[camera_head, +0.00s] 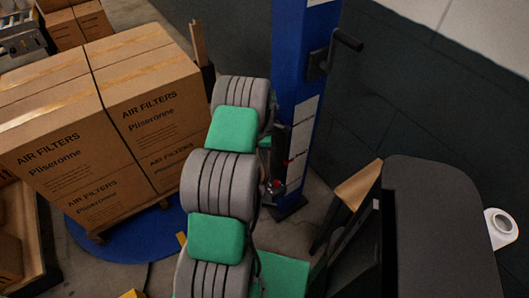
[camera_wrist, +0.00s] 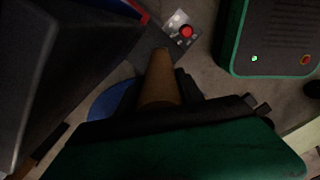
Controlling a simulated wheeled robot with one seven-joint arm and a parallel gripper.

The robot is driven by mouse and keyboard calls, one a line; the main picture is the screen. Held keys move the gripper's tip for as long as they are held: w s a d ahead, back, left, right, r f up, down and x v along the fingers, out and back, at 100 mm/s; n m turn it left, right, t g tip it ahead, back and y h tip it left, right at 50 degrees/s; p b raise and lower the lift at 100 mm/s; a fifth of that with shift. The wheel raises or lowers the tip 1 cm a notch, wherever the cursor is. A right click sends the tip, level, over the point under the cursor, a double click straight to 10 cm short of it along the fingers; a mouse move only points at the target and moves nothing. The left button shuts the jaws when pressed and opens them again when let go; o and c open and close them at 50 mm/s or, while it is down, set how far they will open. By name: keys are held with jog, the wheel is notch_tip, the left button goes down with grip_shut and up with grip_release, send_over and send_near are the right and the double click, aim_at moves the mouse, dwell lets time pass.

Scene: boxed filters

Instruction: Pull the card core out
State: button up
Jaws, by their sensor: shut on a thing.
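The card core (camera_wrist: 160,82) is a plain brown tube in the middle of the wrist view. It stands out from between the black fingers of my gripper (camera_wrist: 165,98), which is shut on it. Its lower end is hidden by my gripper, and its far end reaches towards a dark grey plate. In the head view my arm hides both the gripper and the core. The blue wrapper column (camera_head: 297,95) with a black crank handle stands just right of my arm.
Cartons marked AIR FILTERS (camera_head: 105,115) stand stacked on a pallet over a blue turntable (camera_head: 140,243), left of my arm. A red button (camera_wrist: 186,31) shows beyond the core in the wrist view.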

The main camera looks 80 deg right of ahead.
jog(key=shift+r+p, duration=2.1)
jog(key=shift+r, duration=1.95)
